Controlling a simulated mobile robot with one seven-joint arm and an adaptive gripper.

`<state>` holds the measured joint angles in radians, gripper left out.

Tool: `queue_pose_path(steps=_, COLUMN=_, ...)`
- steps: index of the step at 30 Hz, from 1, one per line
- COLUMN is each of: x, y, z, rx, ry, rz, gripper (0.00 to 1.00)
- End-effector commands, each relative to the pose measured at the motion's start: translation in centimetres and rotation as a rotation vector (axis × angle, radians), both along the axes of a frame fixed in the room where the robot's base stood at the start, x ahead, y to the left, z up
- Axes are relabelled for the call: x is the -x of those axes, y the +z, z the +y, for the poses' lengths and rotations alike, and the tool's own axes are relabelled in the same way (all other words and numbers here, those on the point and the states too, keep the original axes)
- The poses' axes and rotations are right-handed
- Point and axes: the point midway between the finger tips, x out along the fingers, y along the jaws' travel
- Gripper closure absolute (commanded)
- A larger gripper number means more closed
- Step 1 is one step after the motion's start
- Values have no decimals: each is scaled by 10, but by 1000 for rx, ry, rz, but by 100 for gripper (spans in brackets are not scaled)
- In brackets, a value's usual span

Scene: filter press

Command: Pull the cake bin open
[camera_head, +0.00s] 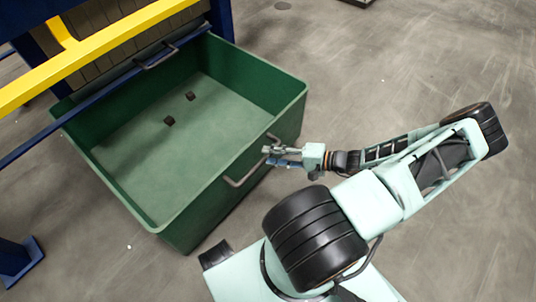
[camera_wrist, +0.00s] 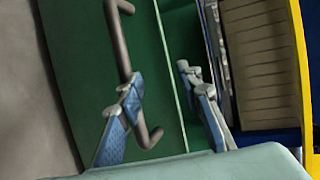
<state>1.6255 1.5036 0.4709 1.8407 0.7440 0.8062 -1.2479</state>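The cake bin (camera_head: 226,213) is a green open-topped box, standing largely clear of the press in the head view. Its grey bar handle (camera_head: 238,183) is on the near right wall; the bar (camera_wrist: 118,42) also shows in the wrist view. My gripper (camera_head: 268,151) is at the upper end of this handle. In the wrist view my gripper (camera_wrist: 158,80) has its fingers apart, with the bin's rim showing between them. The left finger overlaps the bar in the picture and hides part of it; I cannot tell whether they touch.
The press, with a yellow beam (camera_head: 85,52), blue frame and brown plates, stands at the upper left. Two small dark lumps (camera_head: 169,121) lie in the bin. A blue foot (camera_head: 20,262) stands at lower left. The concrete floor (camera_head: 400,60) is clear at right.

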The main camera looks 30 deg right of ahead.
Motion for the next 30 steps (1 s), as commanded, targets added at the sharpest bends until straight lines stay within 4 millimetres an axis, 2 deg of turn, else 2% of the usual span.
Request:
queue_pose_path(steps=9, x=22, y=1, z=-20, rx=11, ry=0, rz=5, gripper=67)
queue_pose_path(steps=30, x=53, y=10, z=-49, rx=5, ry=1, rz=3, gripper=67)
